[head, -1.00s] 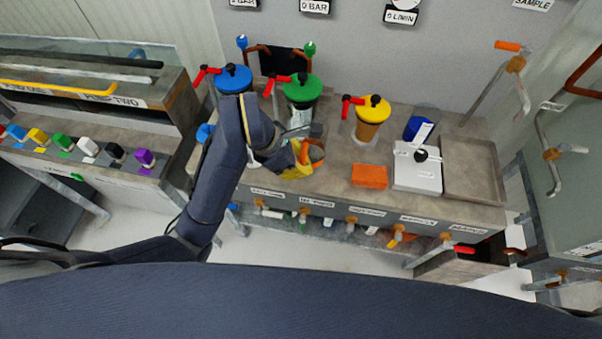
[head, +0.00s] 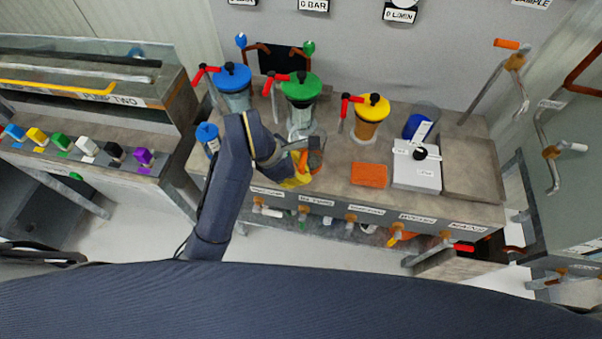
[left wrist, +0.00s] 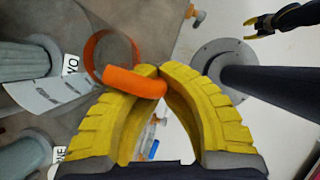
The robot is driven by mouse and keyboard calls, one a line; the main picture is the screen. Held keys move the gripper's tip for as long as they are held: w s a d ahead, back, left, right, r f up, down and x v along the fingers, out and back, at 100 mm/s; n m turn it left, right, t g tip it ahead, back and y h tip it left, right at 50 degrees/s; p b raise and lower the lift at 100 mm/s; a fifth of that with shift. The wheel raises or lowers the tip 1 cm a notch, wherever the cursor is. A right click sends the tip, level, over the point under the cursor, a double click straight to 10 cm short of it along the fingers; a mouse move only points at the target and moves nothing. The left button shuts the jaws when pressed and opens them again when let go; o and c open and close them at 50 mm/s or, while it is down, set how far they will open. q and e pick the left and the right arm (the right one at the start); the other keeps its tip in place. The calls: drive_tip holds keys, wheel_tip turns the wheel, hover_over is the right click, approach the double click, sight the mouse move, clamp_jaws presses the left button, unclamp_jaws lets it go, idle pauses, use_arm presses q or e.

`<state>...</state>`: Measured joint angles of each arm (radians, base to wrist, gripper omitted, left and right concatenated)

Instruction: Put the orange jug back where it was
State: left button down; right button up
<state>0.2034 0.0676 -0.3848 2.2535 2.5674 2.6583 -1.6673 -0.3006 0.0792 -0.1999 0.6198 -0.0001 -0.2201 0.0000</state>
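The orange jug (left wrist: 108,50) has a clear body with a printed scale, an orange rim and an orange handle. In the left wrist view my left gripper (left wrist: 158,75) has its yellow fingertips closed together at the handle. In the head view my left gripper (head: 298,178) is over the front of the pump bench, and only a little of the jug's orange (head: 303,158) shows beside it. The arm and fingers hide most of the jug there. I cannot tell whether it touches the bench. My right gripper (left wrist: 262,26) shows small at the top right of the left wrist view; its opening is unclear.
Pumps with blue (head: 232,77), green (head: 300,86) and yellow (head: 373,107) lids stand along the back. A blue jug (head: 208,138) stands left of my arm. An orange sponge (head: 369,175) and a white scale (head: 417,172) lie to the right. Labelled taps line the front edge.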

use_arm(q)
drive_tip(key=c, duration=2.1)
unclamp_jaws()
drive_tip(key=o, duration=0.5)
drive_tip(key=v, duration=1.2)
drive_tip(key=shift+r, duration=0.1)
